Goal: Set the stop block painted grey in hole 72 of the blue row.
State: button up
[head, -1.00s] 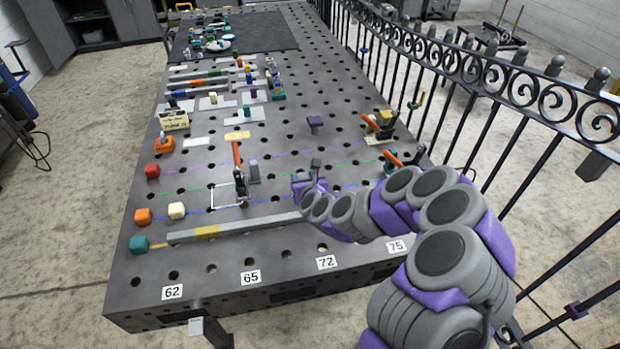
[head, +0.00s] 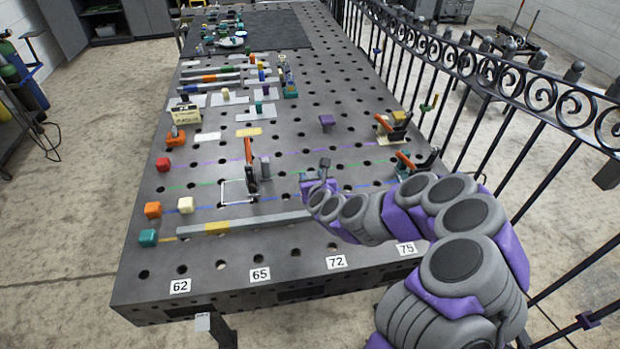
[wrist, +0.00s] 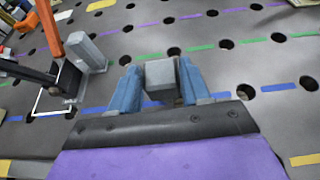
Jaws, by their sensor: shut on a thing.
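My gripper (wrist: 158,88) is shut on a grey block (wrist: 160,74), with one blue-grey finger on each side of it. In the head view my gripper (head: 318,178) is over the table's middle, and the block's top (head: 324,162) shows above it. The blue row (wrist: 270,88) runs past the fingers, with open holes to the right. The block's lower end is hidden, so I cannot tell whether it is above or in a hole. The label 72 (head: 337,262) is on the front edge, nearer than the gripper.
An orange-handled clamp (head: 249,158) and a grey upright post (head: 265,168) stand left of my gripper. Coloured blocks line the left edge. More clamps (head: 404,160) stand right. A black fence runs along the right side.

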jog(key=shift+d+f, duration=0.15)
jog(key=shift+d, duration=1.25)
jog(key=shift+a+f+b, duration=0.35)
jog(key=shift+a+b, duration=0.15)
jog(key=shift+a, duration=0.1)
jog(key=shift+d+r, duration=0.1)
jog(key=shift+d, duration=0.6)
grip_shut()
jog(key=shift+a+f, duration=0.4)
jog(key=shift+d+f, duration=0.15)
jog(key=shift+d, duration=0.05)
jog(key=shift+f, duration=1)
